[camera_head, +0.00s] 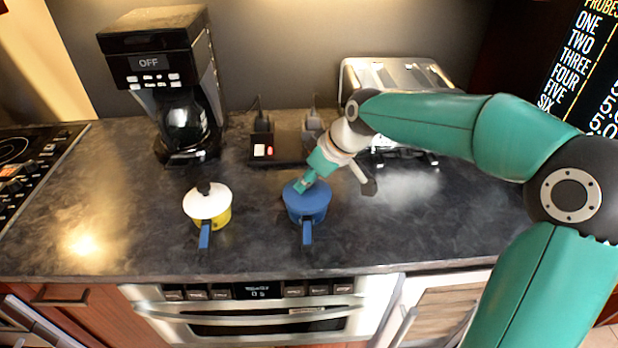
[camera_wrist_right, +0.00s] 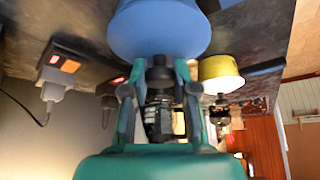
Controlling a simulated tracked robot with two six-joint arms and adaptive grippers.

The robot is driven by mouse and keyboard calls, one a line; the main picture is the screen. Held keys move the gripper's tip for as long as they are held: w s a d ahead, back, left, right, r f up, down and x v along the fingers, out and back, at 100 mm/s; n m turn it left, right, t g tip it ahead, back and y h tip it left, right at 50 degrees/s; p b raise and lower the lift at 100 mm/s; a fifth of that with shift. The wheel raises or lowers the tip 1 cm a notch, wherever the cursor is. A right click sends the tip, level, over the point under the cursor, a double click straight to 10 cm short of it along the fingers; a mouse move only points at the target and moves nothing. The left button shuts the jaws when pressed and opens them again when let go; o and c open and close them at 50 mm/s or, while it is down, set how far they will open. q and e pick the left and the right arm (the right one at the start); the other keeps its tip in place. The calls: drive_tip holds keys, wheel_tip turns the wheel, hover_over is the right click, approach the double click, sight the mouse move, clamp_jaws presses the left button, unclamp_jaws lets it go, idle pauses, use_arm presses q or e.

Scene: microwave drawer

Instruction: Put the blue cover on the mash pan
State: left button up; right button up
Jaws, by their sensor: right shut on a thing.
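The blue cover (camera_head: 294,196) is over a blue pan (camera_head: 307,217) with a blue handle toward the counter's front edge. I cannot tell whether the cover is fully seated or slightly lifted. My right gripper (camera_head: 305,184) is shut on the cover's dark knob, and in the wrist view my right gripper (camera_wrist_right: 158,85) holds it with the blue cover (camera_wrist_right: 158,30) close beyond. A yellow pan (camera_head: 222,219) with a white cover (camera_head: 207,201) and a blue handle stands to the left. No label shows which is the mash pan. My left gripper is not in view.
A black coffee maker (camera_head: 160,60) stands at the back left, a power outlet box (camera_head: 265,148) at the back middle, and a silver toaster (camera_head: 400,72) behind my right arm. A stove (camera_head: 25,175) is at far left. The front counter is mostly clear.

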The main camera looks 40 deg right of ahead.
drive_tip(key=shift+f+b, duration=0.35)
drive_tip(key=shift+b, duration=0.2)
idle(1.1)
idle(0.3)
drive_tip(key=o, duration=1)
drive_tip(key=shift+o, duration=0.3)
drive_tip(key=o, duration=0.4)
drive_tip(key=shift+w, duration=0.1)
drive_tip(key=shift+o, duration=0.2)
drive_tip(key=shift+r+p, duration=2.65)
drive_tip(key=shift+r, duration=0.9)
drive_tip(key=shift+f, duration=0.1)
